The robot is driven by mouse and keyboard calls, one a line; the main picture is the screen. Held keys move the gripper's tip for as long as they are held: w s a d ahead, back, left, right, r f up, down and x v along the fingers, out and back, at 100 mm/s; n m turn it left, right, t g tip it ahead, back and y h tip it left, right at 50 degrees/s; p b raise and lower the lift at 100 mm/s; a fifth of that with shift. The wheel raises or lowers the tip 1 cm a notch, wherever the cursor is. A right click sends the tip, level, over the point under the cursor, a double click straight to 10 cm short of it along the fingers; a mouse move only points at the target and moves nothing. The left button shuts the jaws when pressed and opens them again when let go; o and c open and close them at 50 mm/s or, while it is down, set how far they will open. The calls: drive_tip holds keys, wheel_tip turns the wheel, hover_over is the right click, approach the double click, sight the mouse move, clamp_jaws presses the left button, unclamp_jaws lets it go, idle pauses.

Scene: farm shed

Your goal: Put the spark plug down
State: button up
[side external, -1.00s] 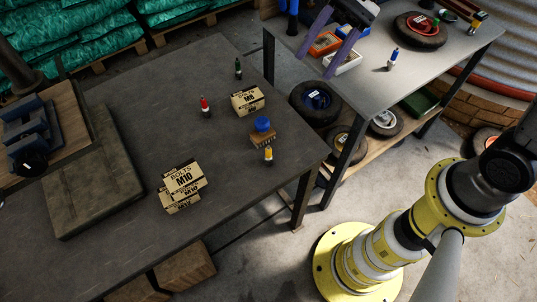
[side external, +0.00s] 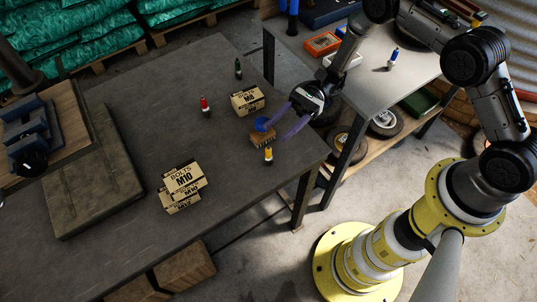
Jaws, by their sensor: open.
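Several small spark-plug-like pieces stand upright: a green one (side external: 238,69), a red one (side external: 205,106) and a yellow one (side external: 268,155) on the dark table (side external: 130,115), and a blue one (side external: 392,60) on the grey bench (side external: 370,82). My gripper (side external: 277,130) is open, its two purple fingers spread at the right end of the dark table. One fingertip is beside the blue knob of a brush (side external: 263,138); the other is right of the brush, above the yellow plug in the picture. I see nothing held between the fingers. Their exact height cannot be told.
An M8 bolt box (side external: 248,100) stands behind the brush. M10 bolt boxes (side external: 183,178) are stacked at front left. A vise (side external: 32,135) sits on boards at the left. The table between them is clear. Orange (side external: 323,43) and white trays are on the bench.

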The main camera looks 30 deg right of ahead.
sight(267, 152)
wheel_tip(267, 152, down, 5)
drive_tip(key=shift+f, duration=0.1)
drive_tip(key=shift+x, duration=3.75)
drive_tip(key=shift+c, duration=0.3)
clamp_jaws()
